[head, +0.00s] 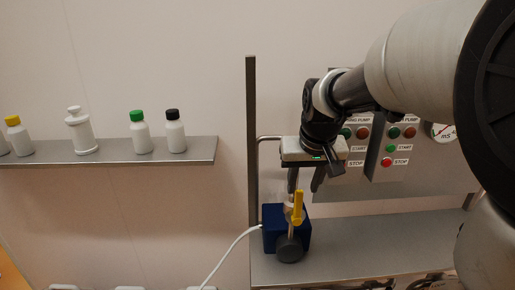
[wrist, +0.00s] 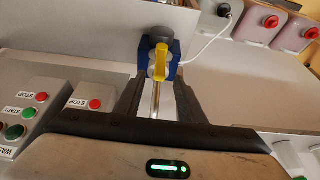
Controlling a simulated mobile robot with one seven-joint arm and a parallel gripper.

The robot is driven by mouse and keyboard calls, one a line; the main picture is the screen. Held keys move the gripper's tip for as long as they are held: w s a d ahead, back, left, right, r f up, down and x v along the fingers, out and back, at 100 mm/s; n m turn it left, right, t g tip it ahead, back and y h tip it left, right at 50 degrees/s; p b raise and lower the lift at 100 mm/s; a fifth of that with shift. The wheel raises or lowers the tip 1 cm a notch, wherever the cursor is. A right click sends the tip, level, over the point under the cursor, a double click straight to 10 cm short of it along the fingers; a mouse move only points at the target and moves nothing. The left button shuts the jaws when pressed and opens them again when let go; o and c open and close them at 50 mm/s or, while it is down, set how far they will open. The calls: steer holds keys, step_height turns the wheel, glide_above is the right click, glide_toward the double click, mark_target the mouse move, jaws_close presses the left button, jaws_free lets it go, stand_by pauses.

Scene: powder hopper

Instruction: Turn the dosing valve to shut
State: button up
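The dosing valve shows as a yellow lever (head: 298,207) on a blue block (head: 271,238), above the right-hand shelf in the head view. A dark round part (head: 290,248) sits at its front. In the wrist view the yellow lever (wrist: 160,62) stands upright in front of the blue block (wrist: 174,72), with a metal rod below it between my fingers. My gripper (head: 304,186) is open, its fingers pointing down just above the lever. In the wrist view my gripper (wrist: 160,84) has its fingers apart on either side of the rod, with the lever beyond the tips. Contact cannot be told.
Control boxes with red and green buttons (head: 387,162) are close behind and right of my gripper. A metal post (head: 252,150) stands left of the valve. A white cable (head: 228,254) runs from the blue block. Bottles stand on the left shelf (head: 195,155).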

mark_target(300, 194)
steer(key=x, duration=0.8)
steer(key=shift+c, duration=0.4)
jaws_close()
